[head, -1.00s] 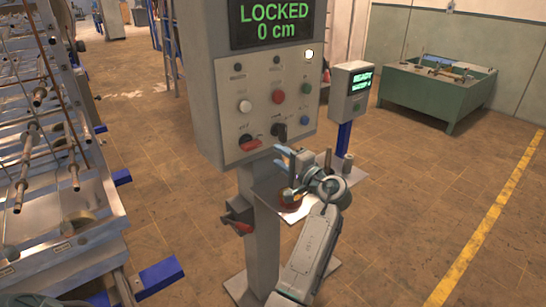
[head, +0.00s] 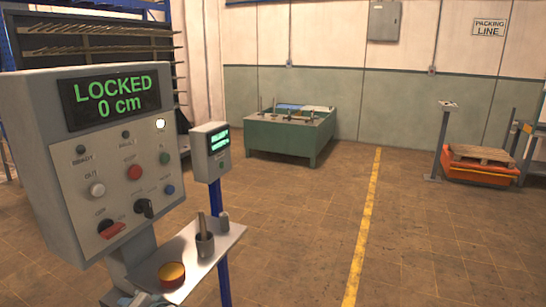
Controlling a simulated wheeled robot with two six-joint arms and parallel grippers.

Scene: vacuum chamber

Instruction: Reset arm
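Neither arm shows clearly in the head view. A small pale blue-green piece (head: 138,299) shows at the bottom edge below the control panel, and it may be a tip of my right gripper. Too little of it shows to tell whether it is open or shut, or whether it holds anything. My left gripper is out of view. The grey control panel (head: 62,205) stands at the left, with its display (head: 110,98) reading LOCKED 0 cm. It carries several buttons, a red switch handle (head: 112,230) and a black knob (head: 144,207).
A small metal shelf (head: 215,245) beside the panel holds a grey cup (head: 205,245) with a rod and a round orange-topped item (head: 171,273). A second screen post (head: 211,152) stands behind. A green bench (head: 285,142) and an orange pallet lift (head: 478,172) stand farther back.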

